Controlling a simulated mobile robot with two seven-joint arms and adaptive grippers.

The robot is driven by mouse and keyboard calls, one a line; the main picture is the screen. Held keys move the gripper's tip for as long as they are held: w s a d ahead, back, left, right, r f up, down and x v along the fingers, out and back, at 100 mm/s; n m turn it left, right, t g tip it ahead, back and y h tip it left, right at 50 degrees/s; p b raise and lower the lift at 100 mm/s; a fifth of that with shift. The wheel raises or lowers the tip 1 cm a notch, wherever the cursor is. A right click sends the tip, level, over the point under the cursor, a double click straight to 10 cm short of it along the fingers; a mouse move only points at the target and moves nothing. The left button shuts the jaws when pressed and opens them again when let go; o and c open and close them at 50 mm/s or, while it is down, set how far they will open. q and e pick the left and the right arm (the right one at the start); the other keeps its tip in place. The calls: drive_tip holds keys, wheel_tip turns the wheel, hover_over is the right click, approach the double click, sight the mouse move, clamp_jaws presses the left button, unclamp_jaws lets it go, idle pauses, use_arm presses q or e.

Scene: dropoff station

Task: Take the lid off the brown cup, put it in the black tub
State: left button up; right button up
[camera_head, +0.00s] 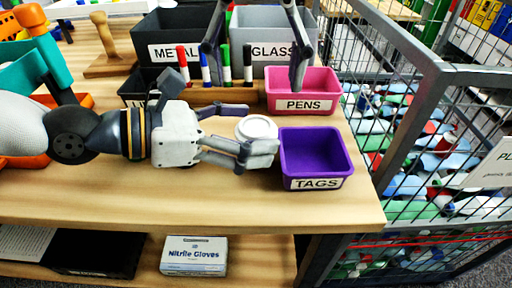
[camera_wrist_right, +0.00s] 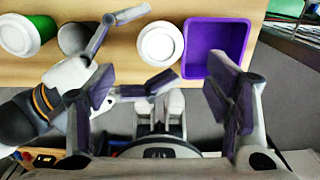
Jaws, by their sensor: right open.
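A round white lid (camera_head: 257,127) sits at the front of the table, just left of the purple tub; it also shows in the right wrist view (camera_wrist_right: 160,44). The cup body under it is largely hidden. My left gripper (camera_head: 258,128) is open, its fingers spread on either side of the lidded cup; contact cannot be told. My right gripper (camera_head: 253,60) is open and empty, high over the back of the table. A black tub (camera_head: 134,88) stands behind my left arm, its label partly hidden.
A purple TAGS tub (camera_head: 316,155) and a pink PENS tub (camera_head: 304,90) stand at the right. Several markers (camera_head: 226,68) stand in a wooden holder. METAL (camera_head: 178,31) and GLASS (camera_head: 270,28) bins are behind. A green cup (camera_wrist_right: 40,32) shows in the wrist view.

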sight(255, 123)
use_arm(q)
drive_tip(key=c, duration=1.6)
drive_tip(key=shift+c, duration=0.2)
use_arm(e)
drive_tip(key=shift+o, duration=0.8)
drive_tip(key=f+n, duration=0.1)
drive_tip(key=f, duration=0.1)
drive_tip(key=f+n, duration=0.1)
drive_tip(key=f, duration=0.2)
drive_tip(key=f+n, duration=0.2)
drive_tip(key=shift+w+f, duration=0.3)
drive_tip(key=shift+f, duration=0.1)
drive_tip(key=c, duration=1.5)
drive_tip(key=shift+r, duration=0.15)
